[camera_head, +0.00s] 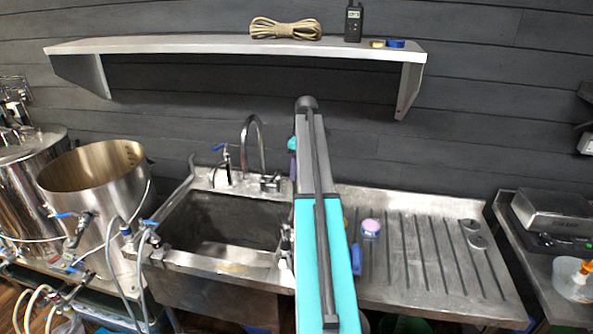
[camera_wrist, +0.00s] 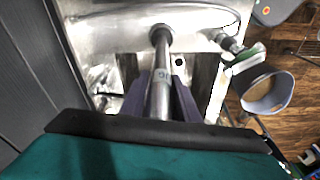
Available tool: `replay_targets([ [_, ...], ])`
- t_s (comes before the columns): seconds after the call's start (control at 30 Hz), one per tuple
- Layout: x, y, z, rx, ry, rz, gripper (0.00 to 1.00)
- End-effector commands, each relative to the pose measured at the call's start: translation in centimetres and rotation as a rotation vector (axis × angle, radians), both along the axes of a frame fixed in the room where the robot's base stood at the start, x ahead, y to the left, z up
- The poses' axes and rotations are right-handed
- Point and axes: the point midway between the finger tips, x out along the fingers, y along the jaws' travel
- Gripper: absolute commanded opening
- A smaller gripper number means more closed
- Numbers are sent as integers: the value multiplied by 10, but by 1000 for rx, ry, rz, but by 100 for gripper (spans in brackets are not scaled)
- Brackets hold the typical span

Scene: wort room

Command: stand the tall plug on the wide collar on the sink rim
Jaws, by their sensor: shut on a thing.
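My gripper (camera_wrist: 160,84) shows in the wrist view, its two dark purple fingers shut on the tall plug (camera_wrist: 160,97). The plug is a slim silver-grey cylinder with a pale lettered band between the fingers. Its far end meets a round, wider grey ring (camera_wrist: 162,29), seemingly the wide collar, over bright metal. I cannot tell whether the plug touches this ring or is just above it. The sink (camera_head: 222,226) is in the head view, left of my arm, with its metal rim (camera_head: 215,263) in front.
The faucet (camera_head: 252,145) rises behind the sink, close to my arm. A ribbed drainboard (camera_head: 415,260) lies right, with a pink-purple roll (camera_head: 371,228) and grey pieces (camera_head: 472,226). A shelf (camera_head: 225,45) hangs above. Steel kettles (camera_head: 97,190) and hoses stand left.

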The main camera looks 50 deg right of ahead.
Motion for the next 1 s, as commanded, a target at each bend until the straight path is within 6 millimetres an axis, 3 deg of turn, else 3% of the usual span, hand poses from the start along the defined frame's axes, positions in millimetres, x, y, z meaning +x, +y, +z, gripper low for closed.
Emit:
replay_targets([
  [1.0,0,-1,-12,-1,-1,0,0],
])
